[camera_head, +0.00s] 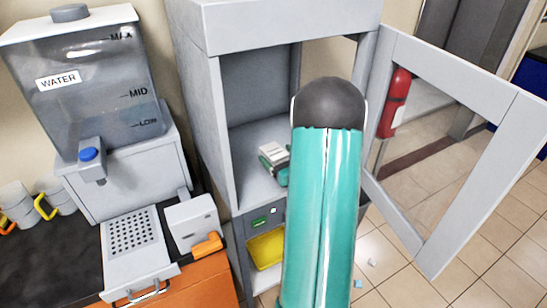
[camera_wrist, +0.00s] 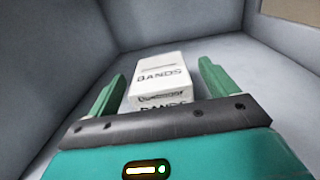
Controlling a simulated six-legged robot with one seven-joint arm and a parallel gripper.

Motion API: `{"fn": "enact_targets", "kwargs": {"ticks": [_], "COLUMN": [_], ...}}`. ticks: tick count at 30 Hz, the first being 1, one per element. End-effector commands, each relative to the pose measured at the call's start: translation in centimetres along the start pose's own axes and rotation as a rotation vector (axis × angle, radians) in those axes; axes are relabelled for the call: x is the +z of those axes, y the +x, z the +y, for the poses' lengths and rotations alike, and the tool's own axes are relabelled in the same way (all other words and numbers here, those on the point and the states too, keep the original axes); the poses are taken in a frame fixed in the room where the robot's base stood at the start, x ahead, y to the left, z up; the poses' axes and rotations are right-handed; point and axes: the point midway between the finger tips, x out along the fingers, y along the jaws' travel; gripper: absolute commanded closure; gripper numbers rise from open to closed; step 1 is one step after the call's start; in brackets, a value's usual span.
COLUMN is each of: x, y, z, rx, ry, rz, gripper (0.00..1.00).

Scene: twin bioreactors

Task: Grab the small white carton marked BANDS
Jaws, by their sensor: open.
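The small white carton marked BANDS (camera_wrist: 160,78) sits on the floor of the grey cabinet compartment, seen in the wrist view just ahead of my gripper. My gripper (camera_wrist: 165,82) is open, with one green finger on each side of the carton. I cannot tell whether either finger touches it. The carton's lower front is partly hidden by the gripper's dark edge. In the head view the carton (camera_head: 272,154) shows in the compartment beside a green finger of my gripper (camera_head: 282,172). My teal arm hides the right part of the compartment.
The cabinet's framed door (camera_head: 408,230) stands open to the right. The compartment's grey walls (camera_wrist: 58,75) stand close on both sides. A water dispenser (camera_head: 90,100) and a small white box with an orange part (camera_head: 192,222) are at left. A yellow tray (camera_head: 266,248) lies below.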

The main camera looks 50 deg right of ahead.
Motion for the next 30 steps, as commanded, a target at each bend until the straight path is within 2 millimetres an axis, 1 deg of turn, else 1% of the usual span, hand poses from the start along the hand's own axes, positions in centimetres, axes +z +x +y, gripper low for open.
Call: {"fn": "enact_targets", "kwargs": {"ticks": [1,3,6,13,15,17,18,21,30], "x": [0.1,0.0,0.0,0.1,0.1,0.1,0.1,0.1,0.2], "y": [0.9,1.9,2.8,2.9,2.9,2.9,2.9,2.9,2.9], "z": [0.2,0.1,0.1,0.1,0.1,0.1,0.1,0.1,0.1], "rx": [0.002,0.002,0.0,-0.001,-0.001,-0.001,0.0,0.0,0.0], "ry": [0.0,0.0,0.0,0.0,0.0,0.0,0.0,0.0,-0.001], "rz": [-0.002,0.0,0.0,0.001,0.0,0.0,0.0,0.0,-0.001], "gripper": [0.15,0.15,0.15,0.15,0.28,0.4,0.48,0.64,0.64]}}
